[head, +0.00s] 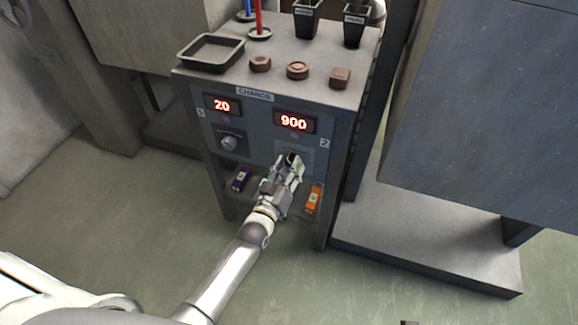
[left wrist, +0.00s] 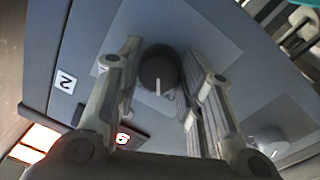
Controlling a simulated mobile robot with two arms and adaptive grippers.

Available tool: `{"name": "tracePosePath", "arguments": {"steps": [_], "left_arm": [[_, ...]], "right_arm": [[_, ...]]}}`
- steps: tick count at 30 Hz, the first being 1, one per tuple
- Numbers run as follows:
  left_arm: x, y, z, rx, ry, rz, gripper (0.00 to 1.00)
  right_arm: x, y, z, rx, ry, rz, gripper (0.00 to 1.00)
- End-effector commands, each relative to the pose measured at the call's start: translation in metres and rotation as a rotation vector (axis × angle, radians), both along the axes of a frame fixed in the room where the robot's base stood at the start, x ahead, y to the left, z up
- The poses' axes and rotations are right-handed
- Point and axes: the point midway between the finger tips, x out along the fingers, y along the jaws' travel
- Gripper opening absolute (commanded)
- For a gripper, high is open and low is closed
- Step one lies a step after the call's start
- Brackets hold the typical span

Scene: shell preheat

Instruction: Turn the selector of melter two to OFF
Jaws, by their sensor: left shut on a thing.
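The selector of melter two is a dark round knob (left wrist: 158,68) with a white pointer line. In the left wrist view the line points down the picture, toward the side of the lit display. My left gripper (left wrist: 160,85) has its fingers on both sides of the knob and is shut on it. In the head view my left gripper (head: 291,163) is at the panel below the display reading 900 (head: 293,122) and mostly hides this knob. The label 2 (left wrist: 65,81) is beside it. My right gripper is not in view.
The other selector (head: 229,142) is left, under a display reading 20 (head: 222,105). A tray (head: 211,52), brown pieces (head: 297,70) and dark pots (head: 354,27) stand on top.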

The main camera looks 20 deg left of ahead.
Motion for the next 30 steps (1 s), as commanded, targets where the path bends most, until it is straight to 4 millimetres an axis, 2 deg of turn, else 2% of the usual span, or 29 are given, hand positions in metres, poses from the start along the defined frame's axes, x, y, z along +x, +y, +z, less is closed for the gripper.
{"name": "tracePosePath", "arguments": {"steps": [12,28,29,30], "left_arm": [[-0.0002,-0.0001,-0.0008,-0.192,0.007,0.000,0.11],[-0.0002,-0.0003,-0.0010,-0.219,0.009,0.000,0.11],[-0.0002,-0.0003,-0.0010,-0.219,0.009,0.000,0.36],[-0.0002,-0.0003,-0.0010,-0.218,0.009,0.001,0.41]], "right_arm": [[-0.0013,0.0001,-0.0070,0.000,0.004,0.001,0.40],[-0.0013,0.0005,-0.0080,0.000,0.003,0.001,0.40],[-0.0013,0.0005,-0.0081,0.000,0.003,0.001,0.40],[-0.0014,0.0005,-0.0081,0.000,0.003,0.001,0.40]]}}
